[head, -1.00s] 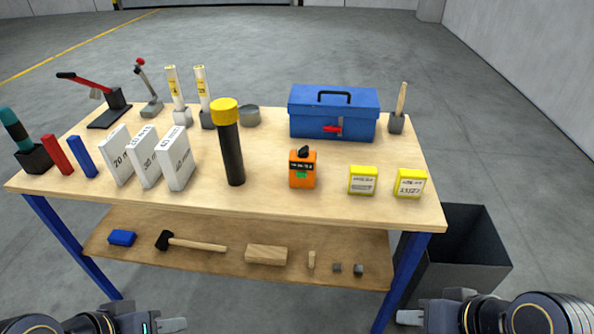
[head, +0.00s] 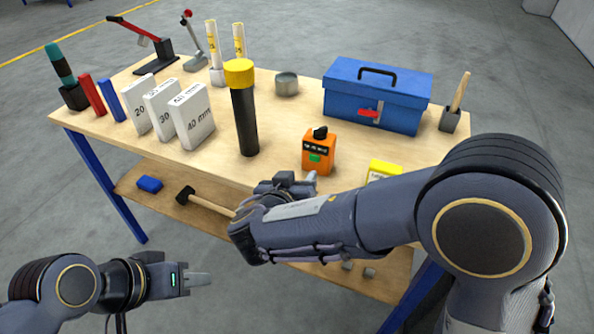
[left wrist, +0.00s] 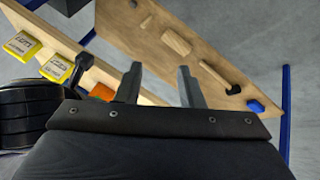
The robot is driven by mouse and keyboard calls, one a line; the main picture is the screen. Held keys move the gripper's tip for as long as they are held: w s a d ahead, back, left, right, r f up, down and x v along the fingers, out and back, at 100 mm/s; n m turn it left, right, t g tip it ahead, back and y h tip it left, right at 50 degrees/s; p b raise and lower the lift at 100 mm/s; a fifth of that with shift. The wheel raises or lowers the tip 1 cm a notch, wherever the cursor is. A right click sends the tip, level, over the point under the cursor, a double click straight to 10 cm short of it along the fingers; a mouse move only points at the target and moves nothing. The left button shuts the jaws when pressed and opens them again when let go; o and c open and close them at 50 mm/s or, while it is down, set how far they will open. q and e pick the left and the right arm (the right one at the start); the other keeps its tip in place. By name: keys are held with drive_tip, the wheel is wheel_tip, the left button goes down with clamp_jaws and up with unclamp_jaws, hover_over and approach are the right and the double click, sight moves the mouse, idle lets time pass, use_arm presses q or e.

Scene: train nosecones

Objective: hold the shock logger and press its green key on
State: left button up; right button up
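The shock logger (head: 318,156) is an orange box with a black knob on top, a dark label strip and a green key (head: 315,158) on its front face. It stands upright on the workbench. My right gripper (head: 304,186) is just in front of and below the logger in the head view; its fingers are small and partly hidden by my right arm, and no contact is clear. My left gripper (head: 205,279) is low at the left, in front of the bench and far from the logger. The left wrist view shows its two fingers (left wrist: 160,88) apart and empty, with an orange patch of the logger (left wrist: 102,90) beyond.
A blue toolbox (head: 372,98) stands behind the logger. A black tube with a yellow cap (head: 244,115) and white gauge blocks (head: 192,118) stand left of it. A yellow box (head: 384,168) is at its right, partly behind my right arm. The lower shelf (head: 165,204) holds a hammer (head: 205,202).

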use_arm(q)
drive_tip(key=w+d+r+n+h, duration=0.2)
drive_tip(key=w+d+r+n, duration=0.1)
drive_tip(key=w, duration=0.6)
drive_tip(key=n+t+h, duration=0.2)
drive_tip(key=n+h, duration=0.8)
drive_tip(key=n, duration=0.8)
approach(313, 132)
drive_tip(key=x, duration=0.4)
drive_tip(key=shift+d+f+n+t, duration=0.15)
drive_tip(key=shift+f+n+t, duration=0.1)
drive_tip(key=shift+n+t, duration=0.05)
drive_tip(key=shift+w+d, duration=0.25)
drive_tip(key=shift+d, duration=0.1)
drive_tip(key=shift+x, duration=3.4)
drive_tip(key=shift+r, duration=0.1)
